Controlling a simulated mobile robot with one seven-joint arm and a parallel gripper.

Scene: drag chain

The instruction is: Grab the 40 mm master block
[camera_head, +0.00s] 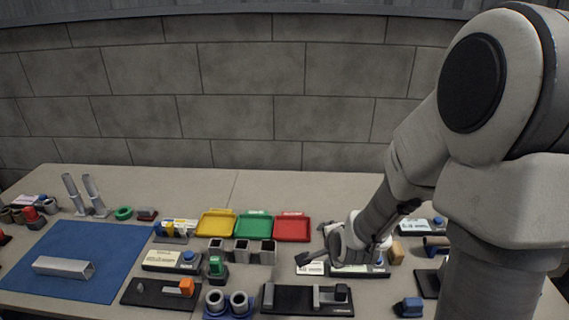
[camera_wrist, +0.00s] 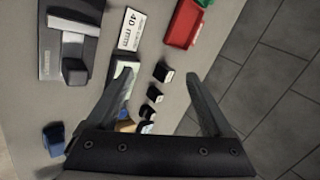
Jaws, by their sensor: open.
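A white card (camera_wrist: 131,29) reading "40 mm" lies on the table in the wrist view; it also shows in the head view (camera_head: 311,268). Several small dark blocks with pale faces (camera_wrist: 162,72) stand in a row near it. I cannot tell for certain which block is the 40 mm master block. My gripper (camera_wrist: 161,73) is open, with nothing held between its fingers. It is above the row, and its left finger hides part of a white and black device (camera_wrist: 122,74). In the head view my gripper (camera_head: 345,248) is low over the right-middle of the table.
A black-based fixture (camera_head: 310,299) lies in front of my gripper. A red tray (camera_head: 293,228), green tray (camera_head: 254,225) and yellow tray (camera_head: 216,223) stand behind. A blue mat (camera_head: 80,245) bears a metal channel at left.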

